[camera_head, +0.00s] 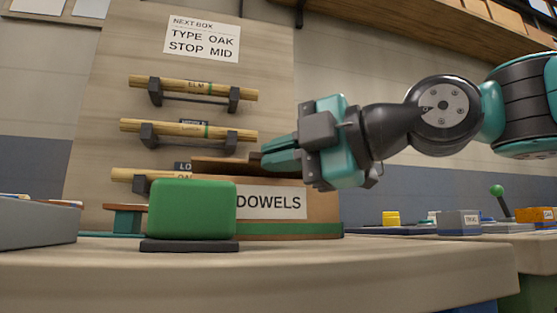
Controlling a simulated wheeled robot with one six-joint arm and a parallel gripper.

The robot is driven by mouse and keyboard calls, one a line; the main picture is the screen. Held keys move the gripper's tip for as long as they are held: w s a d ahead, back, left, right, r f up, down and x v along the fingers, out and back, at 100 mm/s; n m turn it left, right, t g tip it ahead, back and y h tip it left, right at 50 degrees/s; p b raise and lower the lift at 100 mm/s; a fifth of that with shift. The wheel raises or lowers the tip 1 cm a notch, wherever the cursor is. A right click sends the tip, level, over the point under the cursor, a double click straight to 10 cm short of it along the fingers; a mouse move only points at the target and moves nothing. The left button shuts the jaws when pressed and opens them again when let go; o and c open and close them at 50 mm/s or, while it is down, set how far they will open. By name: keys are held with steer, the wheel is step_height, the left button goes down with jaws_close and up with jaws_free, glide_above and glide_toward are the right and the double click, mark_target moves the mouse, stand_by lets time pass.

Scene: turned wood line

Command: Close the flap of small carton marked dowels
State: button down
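A small brown carton (325,204) with a white label reading DOWELS (272,203) stands on the table, partly hidden behind a green block. Its brown flap (228,163) shows at the top as a thin, slightly tilted panel reaching out to the left. My gripper (277,156) comes in from the right with its teal fingers pointing left, just above the carton and close to the flap. I cannot tell whether the fingers touch the flap. The fingers are seen from the side, so the gap between them is unclear.
A green block on a dark base (191,210) stands in front of the carton. Behind is a board with dowels on brackets (193,87) and a sign (202,38). A grey tray (36,222) is at left; small bins (459,222) and a green-knobbed lever (497,192) are at right.

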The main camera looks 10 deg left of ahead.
steer(key=c, duration=1.3)
jaws_free()
steer(key=p+v, duration=0.4)
steer(key=v, duration=1.3)
steer(key=shift+s, duration=0.15)
steer(key=shift+d, duration=0.1)
steer(key=shift+c, duration=0.5)
